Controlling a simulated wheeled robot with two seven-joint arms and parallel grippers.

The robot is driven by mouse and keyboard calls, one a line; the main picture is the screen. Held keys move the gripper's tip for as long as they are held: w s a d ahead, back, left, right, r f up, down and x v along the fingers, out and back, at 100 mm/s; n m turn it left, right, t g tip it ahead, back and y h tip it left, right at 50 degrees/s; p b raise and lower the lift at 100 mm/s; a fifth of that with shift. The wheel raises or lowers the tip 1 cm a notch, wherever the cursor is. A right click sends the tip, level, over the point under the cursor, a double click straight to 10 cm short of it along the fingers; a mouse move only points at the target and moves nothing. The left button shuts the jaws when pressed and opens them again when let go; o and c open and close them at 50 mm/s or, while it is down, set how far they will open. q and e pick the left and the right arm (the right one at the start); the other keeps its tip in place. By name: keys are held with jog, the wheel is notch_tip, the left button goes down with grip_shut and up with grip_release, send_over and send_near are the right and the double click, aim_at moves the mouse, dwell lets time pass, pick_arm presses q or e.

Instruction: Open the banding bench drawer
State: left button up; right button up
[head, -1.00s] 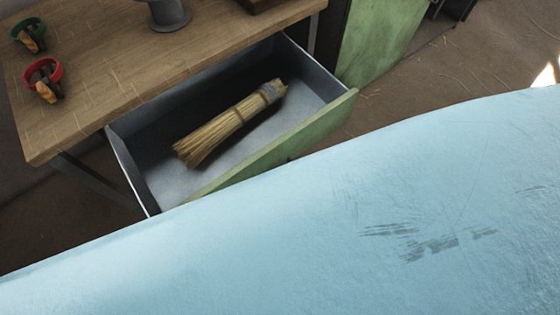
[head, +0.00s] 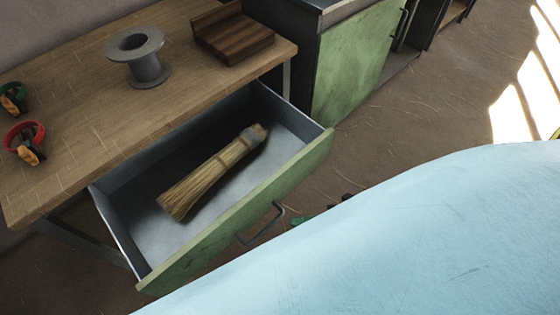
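The banding bench (head: 75,150) has its drawer (head: 250,190) pulled well out, with the grey inside exposed. The drawer has a green front with a dark bar handle (head: 262,222). A short straw broom head (head: 212,172) lies inside it. Small green and dark parts of my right gripper (head: 322,208) show just right of the handle, apart from it. The rest is hidden behind my pale blue body part, so its opening cannot be told. My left gripper is not in view.
On the bench stand a grey spool (head: 140,60), a dark wooden block (head: 232,38), and red (head: 24,136) and green (head: 13,97) ring-shaped items at the left. A green cabinet (head: 358,62) stands right of the drawer. The floor beyond is clear.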

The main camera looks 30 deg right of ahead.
jog(key=v, duration=0.5)
dwell(0.5)
